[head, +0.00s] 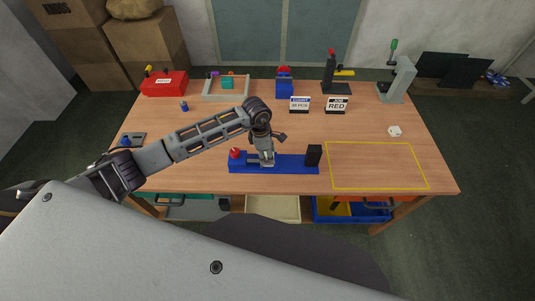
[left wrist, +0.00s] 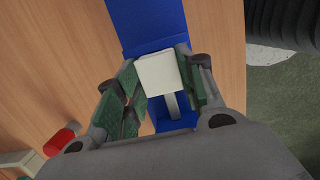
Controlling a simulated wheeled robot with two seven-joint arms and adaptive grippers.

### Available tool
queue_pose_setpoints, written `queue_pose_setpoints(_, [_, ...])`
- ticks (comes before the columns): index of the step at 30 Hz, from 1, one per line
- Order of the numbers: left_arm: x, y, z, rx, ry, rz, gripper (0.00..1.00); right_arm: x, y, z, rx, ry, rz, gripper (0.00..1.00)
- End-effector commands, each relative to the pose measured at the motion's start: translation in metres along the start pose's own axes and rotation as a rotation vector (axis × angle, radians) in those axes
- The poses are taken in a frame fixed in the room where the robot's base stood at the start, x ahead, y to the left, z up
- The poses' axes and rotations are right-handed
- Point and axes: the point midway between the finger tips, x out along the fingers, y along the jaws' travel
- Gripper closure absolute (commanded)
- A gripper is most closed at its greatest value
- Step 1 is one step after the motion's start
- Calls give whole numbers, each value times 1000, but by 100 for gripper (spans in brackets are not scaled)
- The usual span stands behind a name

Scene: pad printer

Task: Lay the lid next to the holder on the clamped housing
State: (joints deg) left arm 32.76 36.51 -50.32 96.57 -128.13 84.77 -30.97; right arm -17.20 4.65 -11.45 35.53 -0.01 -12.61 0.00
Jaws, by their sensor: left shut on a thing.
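The blue holder (head: 290,167) lies along the front middle of the table, with a red knob (head: 235,153) at its left end and a black block (head: 314,155) at its right. My left gripper (head: 266,158) is low over the holder's middle. In the left wrist view (left wrist: 160,80) its green-padded fingers are shut on a pale square piece (left wrist: 158,72), which looks like the lid. Blue holder surface (left wrist: 150,22) and a grey rod (left wrist: 172,104) show below it. The clamped housing cannot be made out; the lid and fingers cover that spot. I cannot tell whether the lid touches it.
A small white piece (head: 394,131) lies at the right, beyond a yellow-outlined area (head: 376,143) of bare table. Two signs (head: 300,104) stand behind the holder. A red box (head: 164,83), a tray (head: 226,97), a blue device (head: 284,87) and a press (head: 400,80) line the back.

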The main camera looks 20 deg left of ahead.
Motion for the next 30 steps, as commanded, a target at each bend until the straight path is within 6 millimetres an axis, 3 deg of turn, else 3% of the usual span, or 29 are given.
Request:
queue_pose_setpoints(3, [2,0,0,0,0,0,72,2,-1,0,0,0,-1,41])
queue_pose_setpoints(4, [2,0,0,0,0,0,60,2,-1,0,0,0,-1,41])
queue_pose_setpoints(10, [2,0,0,0,0,0,37,1,-2,0,1,0,-2,41])
queue_pose_setpoints(20, [1,0,0,0,0,0,37,1,-2,0,1,1,-2,41])
queue_pose_setpoints(30, [-13,0,2,0,1,0,37,-7,-2,-1,1,1,-2,41])
